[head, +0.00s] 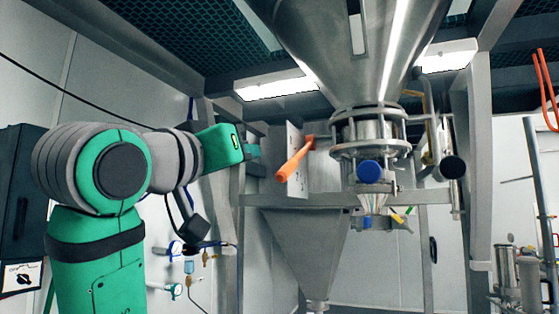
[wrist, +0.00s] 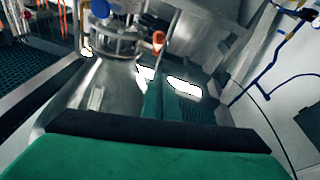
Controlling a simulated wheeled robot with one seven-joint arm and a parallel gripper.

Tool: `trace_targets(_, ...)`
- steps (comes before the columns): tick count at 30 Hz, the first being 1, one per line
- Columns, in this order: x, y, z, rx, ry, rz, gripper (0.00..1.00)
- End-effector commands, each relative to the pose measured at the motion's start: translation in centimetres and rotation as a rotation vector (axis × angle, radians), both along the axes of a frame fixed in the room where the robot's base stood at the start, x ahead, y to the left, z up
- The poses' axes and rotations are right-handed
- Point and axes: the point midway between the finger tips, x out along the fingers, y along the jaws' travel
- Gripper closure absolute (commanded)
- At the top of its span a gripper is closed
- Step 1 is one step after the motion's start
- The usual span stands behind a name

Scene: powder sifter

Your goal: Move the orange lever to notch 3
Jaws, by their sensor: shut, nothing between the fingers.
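The orange lever (head: 294,160) slants down to the left from a pale upright plate (head: 297,178) beside the steel hopper in the head view. Its orange end also shows in the wrist view (wrist: 158,41), just beyond my fingertips. My gripper (head: 255,151) is left of the lever in the head view, with a visible gap between them. In the wrist view its green fingers (wrist: 160,84) are together and empty. I cannot make out the notches or their numbers, so the lever's notch cannot be told.
The large steel hopper (head: 350,45) and its flanged outlet with a blue knob (head: 369,170) stand right of the lever. A horizontal steel beam (head: 430,197) runs behind and below. A frame post (head: 226,190) rises behind my gripper. Space below the lever looks open.

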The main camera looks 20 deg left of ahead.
Motion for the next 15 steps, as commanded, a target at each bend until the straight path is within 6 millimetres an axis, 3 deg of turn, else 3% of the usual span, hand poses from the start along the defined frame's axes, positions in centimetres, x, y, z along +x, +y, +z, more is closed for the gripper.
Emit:
trace_targets(3,-1.3,-0.6,1.4,0.018,0.001,0.004,1.0)
trace_targets(7,-1.3,-0.8,1.9,0.022,0.002,0.004,1.0)
trace_targets(15,2.7,-1.3,2.7,0.02,0.004,-0.001,1.0)
